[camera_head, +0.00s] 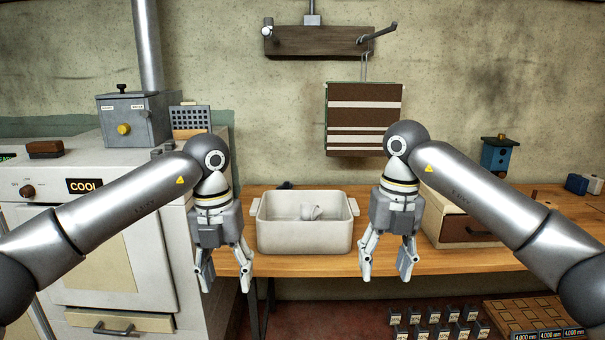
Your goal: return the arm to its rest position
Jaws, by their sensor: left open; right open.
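My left gripper (224,284) hangs with its fingers pointing down, open and empty. It is in front of the wooden table's left end, left of a white tub. My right gripper (386,272) also hangs fingers down, open and empty, just right of the tub and in front of the table's front edge. Both arms reach in from the lower corners, bent downward at the wrist. The two grippers are roughly level and apart from each other.
The white tub (304,238) on the table (300,264) holds a pale object (312,212). A drawer box (466,229) stands partly behind my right arm. A white stove (100,270) is at left. Several small blocks and a wooden tray (535,312) lie low at right.

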